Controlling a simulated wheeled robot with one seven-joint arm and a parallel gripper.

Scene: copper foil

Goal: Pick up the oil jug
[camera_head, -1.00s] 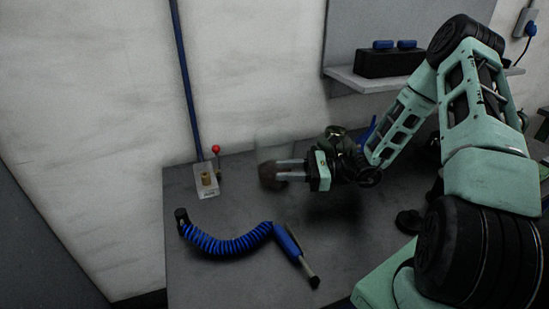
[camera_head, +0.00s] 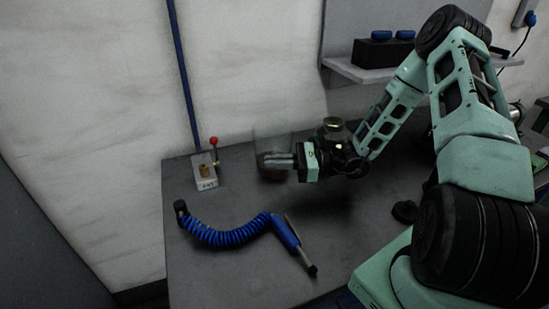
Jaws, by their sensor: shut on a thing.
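The oil jug (camera_head: 271,140) is a clear, see-through vessel with dark brown oil low inside. It shows in the head view near the back of the grey table. My gripper (camera_head: 277,160) reaches in from the right, level, and is shut on the jug. The fingers overlap the jug's lower part and hide some of it. I cannot tell whether the jug's base touches the table.
A small block with a red-knobbed lever (camera_head: 206,171) stands left of the jug. A blue coiled hose with a nozzle (camera_head: 232,234) lies in front on the table (camera_head: 200,270). A wall shelf (camera_head: 372,73) holds a black box behind my arm.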

